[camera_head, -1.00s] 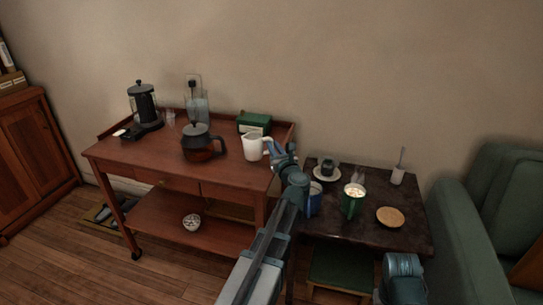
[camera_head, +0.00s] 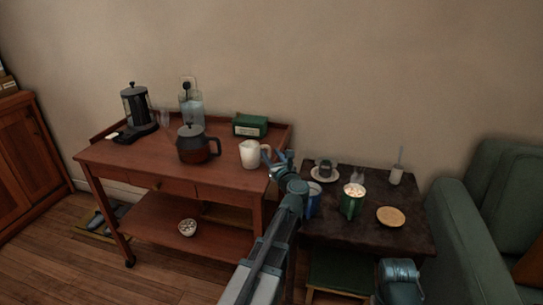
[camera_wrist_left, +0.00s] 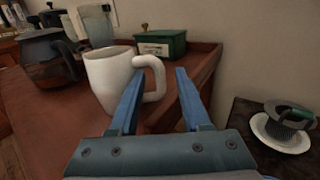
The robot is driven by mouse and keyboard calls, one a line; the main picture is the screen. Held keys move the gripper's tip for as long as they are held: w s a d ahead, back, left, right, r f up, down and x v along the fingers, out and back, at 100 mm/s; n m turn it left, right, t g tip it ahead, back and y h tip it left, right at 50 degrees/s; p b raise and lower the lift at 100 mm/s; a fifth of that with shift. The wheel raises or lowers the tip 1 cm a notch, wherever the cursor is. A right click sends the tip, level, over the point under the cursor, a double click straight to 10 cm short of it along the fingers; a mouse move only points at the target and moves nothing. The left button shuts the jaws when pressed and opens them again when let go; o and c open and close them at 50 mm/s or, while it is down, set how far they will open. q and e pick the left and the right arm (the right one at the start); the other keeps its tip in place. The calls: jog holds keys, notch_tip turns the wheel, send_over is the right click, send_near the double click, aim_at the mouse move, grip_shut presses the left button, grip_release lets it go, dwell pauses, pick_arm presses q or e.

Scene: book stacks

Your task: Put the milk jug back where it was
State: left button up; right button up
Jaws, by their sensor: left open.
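The white milk jug (camera_head: 250,154) stands upright near the right end of the wooden trolley's top (camera_head: 150,158), its handle facing right. It also shows close up in the left wrist view (camera_wrist_left: 107,82). My left gripper (camera_head: 276,157) is open and empty just right of the jug, at the handle's side. In the left wrist view the open fingers (camera_wrist_left: 157,82) point toward the jug, with the left finger overlapping the handle's lower part; I cannot tell whether it touches.
A dark teapot (camera_head: 196,148) stands left of the jug and a green box (camera_head: 250,125) behind it. A coffee press (camera_head: 137,105) is at the back left. The dark side table (camera_head: 365,231) holds cups, a saucer and a round biscuit-coloured plate (camera_head: 390,216).

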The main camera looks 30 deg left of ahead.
pick_arm(q)
jog(key=shift+r, duration=0.2)
jog(key=v, duration=1.2)
